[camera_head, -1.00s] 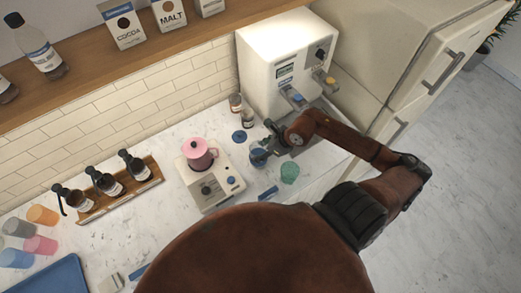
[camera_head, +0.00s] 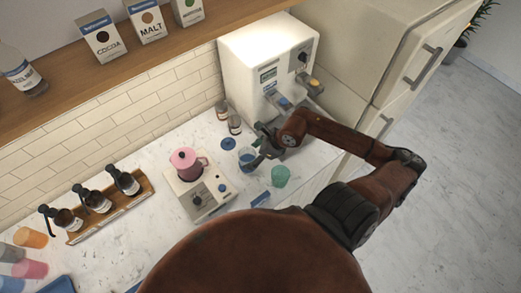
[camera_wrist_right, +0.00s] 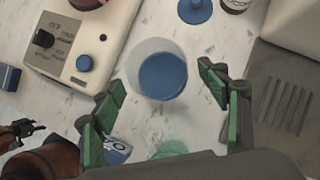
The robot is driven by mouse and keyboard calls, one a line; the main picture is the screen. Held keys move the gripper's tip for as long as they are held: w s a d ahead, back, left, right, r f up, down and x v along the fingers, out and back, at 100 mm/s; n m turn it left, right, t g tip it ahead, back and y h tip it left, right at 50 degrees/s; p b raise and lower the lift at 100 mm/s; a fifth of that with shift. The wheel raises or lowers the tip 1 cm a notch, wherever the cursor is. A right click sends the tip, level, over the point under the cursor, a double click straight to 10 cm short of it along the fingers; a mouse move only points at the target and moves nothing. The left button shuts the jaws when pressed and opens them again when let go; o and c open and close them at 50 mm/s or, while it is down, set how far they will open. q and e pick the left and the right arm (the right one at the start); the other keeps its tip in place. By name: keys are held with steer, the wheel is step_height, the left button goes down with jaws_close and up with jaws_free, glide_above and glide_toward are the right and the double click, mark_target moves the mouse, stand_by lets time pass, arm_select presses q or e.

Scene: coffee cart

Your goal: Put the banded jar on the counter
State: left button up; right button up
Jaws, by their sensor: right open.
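A clear round vessel with blue in its lower part (camera_head: 246,155), perhaps the banded jar, stands below my right gripper (camera_head: 260,148); I cannot make out a clear band on it. In the wrist view the vessel (camera_wrist_right: 162,72) is just beyond and between the tips of the open green fingers (camera_wrist_right: 160,100), with space on both sides, so it is not held. The counter (camera_head: 150,225) is white marble. What looks like my left gripper (camera_wrist_right: 22,132) shows small at the left edge of the wrist view; its jaws are unclear.
A white appliance (camera_head: 207,195) with a pink pitcher (camera_head: 187,162) is to the left. A green cup (camera_head: 281,176) is in front, a coffee machine (camera_head: 268,65) at the back. Counter beside the pump-bottle tray (camera_head: 150,190) is bare.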

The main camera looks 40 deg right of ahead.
steer(key=v, duration=1)
